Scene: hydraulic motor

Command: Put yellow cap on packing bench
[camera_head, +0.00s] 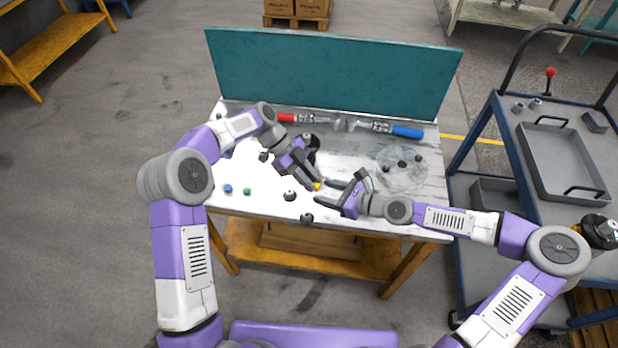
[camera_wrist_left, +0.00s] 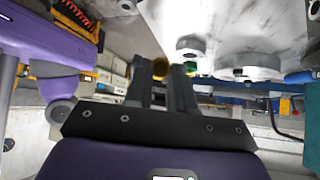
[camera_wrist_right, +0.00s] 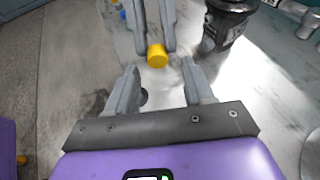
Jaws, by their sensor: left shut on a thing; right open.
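The yellow cap is held between the fingertips of my left gripper (camera_head: 316,184), over the front middle of the packing bench (camera_head: 265,207). The yellow cap (camera_wrist_right: 157,56) shows clearly in the right wrist view as a short cylinder at the left fingertips. In the left wrist view the cap (camera_wrist_left: 160,66) is small and partly hidden by the fingers. My right gripper (camera_head: 326,192) is open and empty, its fingertips close to the cap, apart from it in the right wrist view.
A red-handled tool (camera_head: 287,118) and a blue-handled tool (camera_head: 406,131) lie at the back of the bench. A blue cap (camera_head: 228,188) and a green cap (camera_head: 247,191) lie at left. A clear round dish (camera_head: 402,176) is at right. A cart (camera_head: 535,150) stands further right.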

